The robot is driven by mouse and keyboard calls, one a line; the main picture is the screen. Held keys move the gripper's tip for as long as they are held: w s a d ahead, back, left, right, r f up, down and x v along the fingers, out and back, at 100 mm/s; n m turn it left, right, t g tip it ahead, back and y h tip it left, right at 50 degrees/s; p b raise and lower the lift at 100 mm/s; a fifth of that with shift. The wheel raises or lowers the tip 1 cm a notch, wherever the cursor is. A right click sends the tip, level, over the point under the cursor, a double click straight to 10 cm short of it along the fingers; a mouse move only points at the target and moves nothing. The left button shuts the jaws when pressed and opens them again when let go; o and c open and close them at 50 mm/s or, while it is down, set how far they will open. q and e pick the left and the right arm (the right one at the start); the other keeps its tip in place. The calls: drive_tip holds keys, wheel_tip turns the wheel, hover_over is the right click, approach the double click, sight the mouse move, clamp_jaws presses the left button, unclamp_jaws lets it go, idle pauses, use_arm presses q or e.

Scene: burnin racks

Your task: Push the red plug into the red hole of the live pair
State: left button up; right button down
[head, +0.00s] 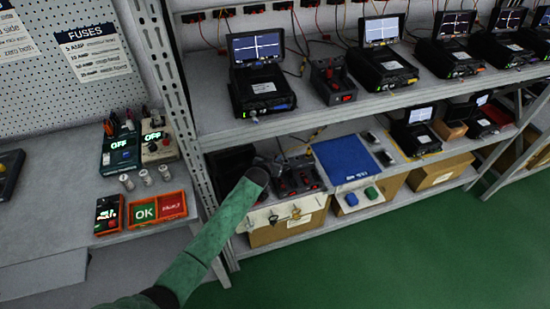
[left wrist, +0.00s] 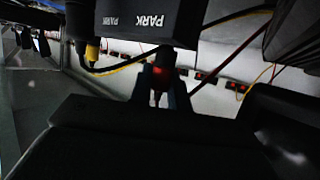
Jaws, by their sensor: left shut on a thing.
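My left arm in its green sleeve reaches to the lower shelf of the rack. In the head view my left gripper (head: 275,168) is dark and small, at the left side of a dark socket box with red parts (head: 299,180). In the left wrist view my left gripper (left wrist: 160,98) is shut on the red plug (left wrist: 161,73), of which only a little red shows between the fingers. A dark block lettered PARK (left wrist: 140,18) hangs close above the fingers in that view. The red hole of the live pair cannot be made out. My right gripper is not in view.
A blue mat (head: 346,161) lies right of the socket box, with blue and green buttons in front. Instruments with screens (head: 260,80) stand on the upper shelf above. Yellow and red cables (left wrist: 225,68) cross near the gripper. A rack post (head: 190,140) stands at left.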

use_arm(q)
drive_tip(key=shift+f, duration=0.1)
idle(0.3)
drive_tip(key=o, duration=1.3)
drive_tip(key=shift+r+p, duration=2)
drive_tip(key=shift+r, duration=0.7)
drive_tip(key=shift+s, duration=0.1)
